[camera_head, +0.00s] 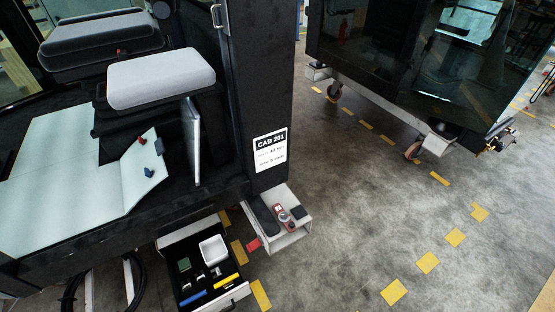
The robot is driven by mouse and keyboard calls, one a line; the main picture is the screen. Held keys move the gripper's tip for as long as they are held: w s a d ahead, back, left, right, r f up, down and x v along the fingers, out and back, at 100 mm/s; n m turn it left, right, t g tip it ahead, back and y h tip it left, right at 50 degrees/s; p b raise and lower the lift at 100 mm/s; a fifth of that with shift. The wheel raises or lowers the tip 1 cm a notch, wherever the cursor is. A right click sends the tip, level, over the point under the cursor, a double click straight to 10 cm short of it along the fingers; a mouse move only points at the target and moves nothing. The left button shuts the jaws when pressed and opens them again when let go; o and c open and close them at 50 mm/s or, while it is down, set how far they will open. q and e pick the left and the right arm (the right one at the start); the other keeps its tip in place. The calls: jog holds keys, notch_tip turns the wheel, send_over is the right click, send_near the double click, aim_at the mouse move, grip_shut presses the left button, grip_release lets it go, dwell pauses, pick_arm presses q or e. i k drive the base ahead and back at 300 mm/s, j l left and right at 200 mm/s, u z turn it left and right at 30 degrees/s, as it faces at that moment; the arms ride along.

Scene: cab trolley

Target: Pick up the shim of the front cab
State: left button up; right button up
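The front cab (240,100) is a dark frame at the left, with a white label (270,150) reading "CAB 201"; its smaller lines are hard to read. A light grey bracket (290,239) sticks out low at its corner post. A dark block (263,217), a small red and grey item (284,216) and a small dark piece (298,212) are on it. A flat red piece (254,244) is at the bracket's left side. I cannot tell which of these, if any, is the shim. Neither of my grippers is in view.
A grey seat (160,78) and pale panels are inside the cab. A second dark cab (375,45) stands on castors at the back right. Grey floor with yellow dashes lies clear between.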

aim_at(186, 287)
jog(key=u, duration=1.4)
